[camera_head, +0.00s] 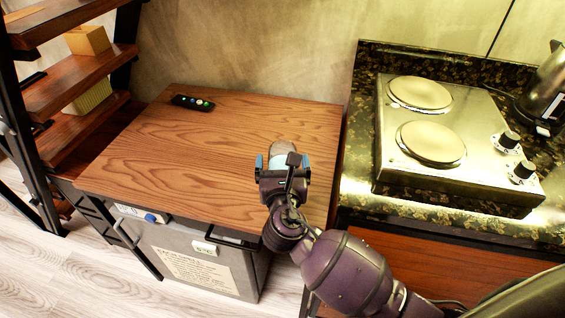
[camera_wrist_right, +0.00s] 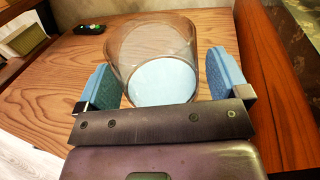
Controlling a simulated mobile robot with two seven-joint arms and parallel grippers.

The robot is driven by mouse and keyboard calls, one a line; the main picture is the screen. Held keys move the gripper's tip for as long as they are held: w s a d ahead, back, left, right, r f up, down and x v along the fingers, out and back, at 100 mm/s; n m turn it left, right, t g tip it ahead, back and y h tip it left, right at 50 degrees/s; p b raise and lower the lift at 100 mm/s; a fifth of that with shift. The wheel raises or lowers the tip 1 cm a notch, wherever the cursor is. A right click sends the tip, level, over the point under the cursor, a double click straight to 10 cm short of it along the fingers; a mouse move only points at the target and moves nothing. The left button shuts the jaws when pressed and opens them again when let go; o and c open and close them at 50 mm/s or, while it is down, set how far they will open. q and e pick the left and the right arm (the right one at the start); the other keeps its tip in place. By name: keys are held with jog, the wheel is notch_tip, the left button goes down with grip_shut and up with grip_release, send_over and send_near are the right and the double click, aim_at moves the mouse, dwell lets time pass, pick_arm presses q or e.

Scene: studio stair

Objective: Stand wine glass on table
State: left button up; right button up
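A clear glass (camera_head: 284,148) is just beyond my right gripper, above or on the right part of the wooden table top (camera_head: 190,145). My right gripper (camera_head: 283,162) is open, with its blue fingers on either side of the glass and a small gap visible at the right finger. In the right wrist view the glass (camera_wrist_right: 152,50) is between the two fingers (camera_wrist_right: 162,82), with a pale blue round area in its lower part. Its stem and foot are hidden, and I cannot tell whether it is upright or whether it touches the table. My left gripper is out of view.
A dark remote (camera_head: 193,103) lies at the table's back; it also shows in the right wrist view (camera_wrist_right: 90,29). A two-plate cooker (camera_head: 440,185) and a kettle (camera_head: 548,90) stand on the right counter. Wooden shelves (camera_head: 70,85) are left. The table's middle is clear.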

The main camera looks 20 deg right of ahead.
jog(key=shift+r, duration=0.1)
jog(key=shift+s, duration=0.15)
jog(key=p+v, duration=0.1)
jog(key=v, duration=1)
jog(key=shift+s+a, duration=0.15)
jog(key=shift+s, duration=0.15)
jog(key=shift+s, duration=0.1)
